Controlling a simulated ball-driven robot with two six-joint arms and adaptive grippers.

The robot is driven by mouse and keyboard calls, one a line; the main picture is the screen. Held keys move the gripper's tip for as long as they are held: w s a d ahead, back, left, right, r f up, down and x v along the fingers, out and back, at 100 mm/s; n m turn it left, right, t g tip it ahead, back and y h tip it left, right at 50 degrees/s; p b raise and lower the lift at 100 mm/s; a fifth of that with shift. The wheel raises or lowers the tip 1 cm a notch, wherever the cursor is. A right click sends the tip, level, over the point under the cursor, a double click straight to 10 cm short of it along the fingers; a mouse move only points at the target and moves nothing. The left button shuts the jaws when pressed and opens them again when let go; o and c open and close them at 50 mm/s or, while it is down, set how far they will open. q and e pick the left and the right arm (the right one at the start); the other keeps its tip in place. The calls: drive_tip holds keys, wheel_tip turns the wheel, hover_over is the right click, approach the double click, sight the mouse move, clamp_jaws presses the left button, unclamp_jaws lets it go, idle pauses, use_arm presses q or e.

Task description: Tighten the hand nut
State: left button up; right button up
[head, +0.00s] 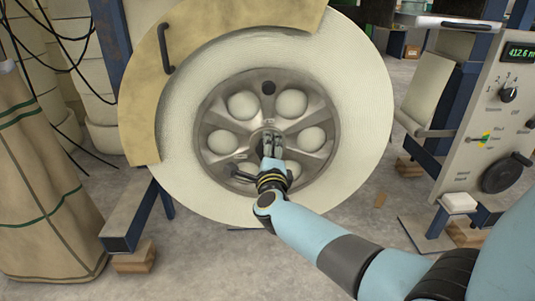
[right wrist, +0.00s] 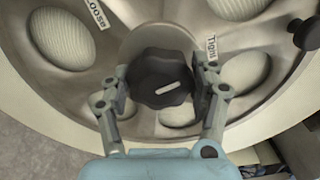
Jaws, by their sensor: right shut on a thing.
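The hand nut (right wrist: 160,78) is a black lobed knob with a white bar mark, at the hub of the large wheel. It shows plainly in the right wrist view; in the head view my gripper hides it. My right gripper (head: 269,143) reaches the wheel hub in the head view. In the right wrist view my right gripper (right wrist: 161,82) has one finger on each side of the knob and is shut on it. The white mark is slightly tilted. A label reading "Tight" (right wrist: 212,48) sits right of the knob. My left gripper is not in view.
A big metal-hubbed wheel (head: 359,90) of white tape stands upright, partly under a tan guard (head: 140,90). A control panel (head: 478,140) with a dial and display stands at right. A tan sack (head: 40,190) stands at left. Grey floor lies in front.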

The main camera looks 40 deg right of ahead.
drive_tip(key=shift+f+m, duration=0.1)
drive_tip(key=shift+m, duration=0.5)
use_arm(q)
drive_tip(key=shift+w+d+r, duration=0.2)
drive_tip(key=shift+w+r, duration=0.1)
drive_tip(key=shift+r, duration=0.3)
use_arm(e)
drive_tip(key=shift+m, duration=0.6)
drive_tip(key=o, duration=1.2)
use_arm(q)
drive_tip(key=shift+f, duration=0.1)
use_arm(e)
drive_tip(key=v, duration=1.2)
drive_tip(key=shift+s+d, duration=0.1)
